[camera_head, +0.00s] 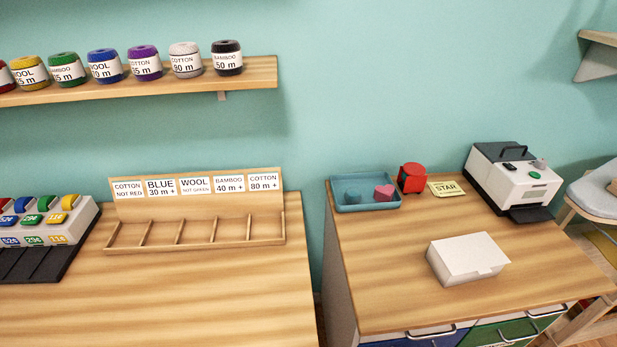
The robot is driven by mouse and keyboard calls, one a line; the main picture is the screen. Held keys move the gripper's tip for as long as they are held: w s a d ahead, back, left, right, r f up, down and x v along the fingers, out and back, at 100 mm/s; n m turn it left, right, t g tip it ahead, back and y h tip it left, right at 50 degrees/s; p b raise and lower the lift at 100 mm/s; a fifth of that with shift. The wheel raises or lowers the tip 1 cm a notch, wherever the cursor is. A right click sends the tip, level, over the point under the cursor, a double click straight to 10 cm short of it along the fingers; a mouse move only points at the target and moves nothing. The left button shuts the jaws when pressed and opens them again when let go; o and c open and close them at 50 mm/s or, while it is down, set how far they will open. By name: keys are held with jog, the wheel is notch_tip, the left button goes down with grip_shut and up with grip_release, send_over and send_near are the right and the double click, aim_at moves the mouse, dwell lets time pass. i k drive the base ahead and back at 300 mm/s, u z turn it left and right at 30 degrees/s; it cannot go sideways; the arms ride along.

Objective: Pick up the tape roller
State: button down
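A small red object with a rounded body and dark details (411,178) stands on the right-hand cabinet top, just right of a blue tray. It may be the tape roller, but it is too small to tell. No other thing in view is clearly a tape roller. My gripper and arm are not in view.
The blue tray (368,207) holds a teal piece and a pink heart. A "STAR" card (447,189), a white box (466,259) and a white-and-black machine (514,180) share the wooden cabinet top (385,290). Left stands a table with a labelled divided rack (195,246).

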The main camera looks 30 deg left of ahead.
aim_at(411, 174)
jog(key=u, duration=0.75)
jog(key=k, duration=1.3)
jog(key=z, duration=0.55)
jog(key=i, duration=0.5)
jog(key=z, duration=0.5)
jog(key=i, duration=1.35)
jog(key=u, duration=1.3)
jog(key=i, duration=0.4)
jog(key=u, duration=0.3)
